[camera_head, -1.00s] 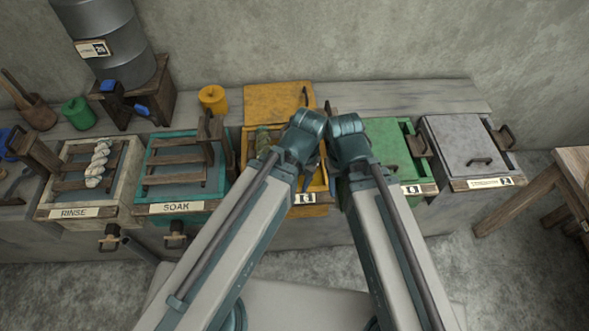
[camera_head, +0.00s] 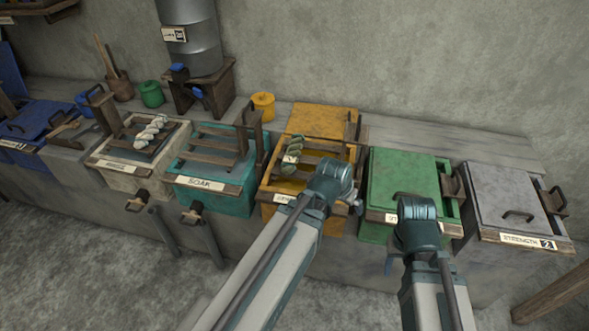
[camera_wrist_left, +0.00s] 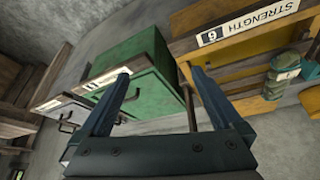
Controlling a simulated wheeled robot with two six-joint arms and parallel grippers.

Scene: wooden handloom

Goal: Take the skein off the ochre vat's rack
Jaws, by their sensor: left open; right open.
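The ochre vat (camera_head: 268,190) stands open in the head view, its ochre lid (camera_head: 325,121) lying behind the opening. A wooden rack (camera_head: 322,153) spans it. A greenish skein (camera_head: 292,150) lies over the rack's left part. It also shows at the right edge of the left wrist view (camera_wrist_left: 281,78). My left gripper (camera_head: 355,202) is at the vat's front right corner, apart from the skein. Its two fingers are spread and empty in the left wrist view (camera_wrist_left: 163,85). My right gripper (camera_head: 390,262), in front of the green vat, is mostly hidden by its wrist.
The closed green vat (camera_head: 402,178) and grey vat (camera_head: 502,195) stand to the right. The teal soak vat (camera_head: 212,196) and rinse vat (camera_head: 115,176), with a pale skein (camera_head: 151,131) on its rack, stand to the left. An ochre jar (camera_head: 262,105) sits behind. Upright handles rise beside the vats.

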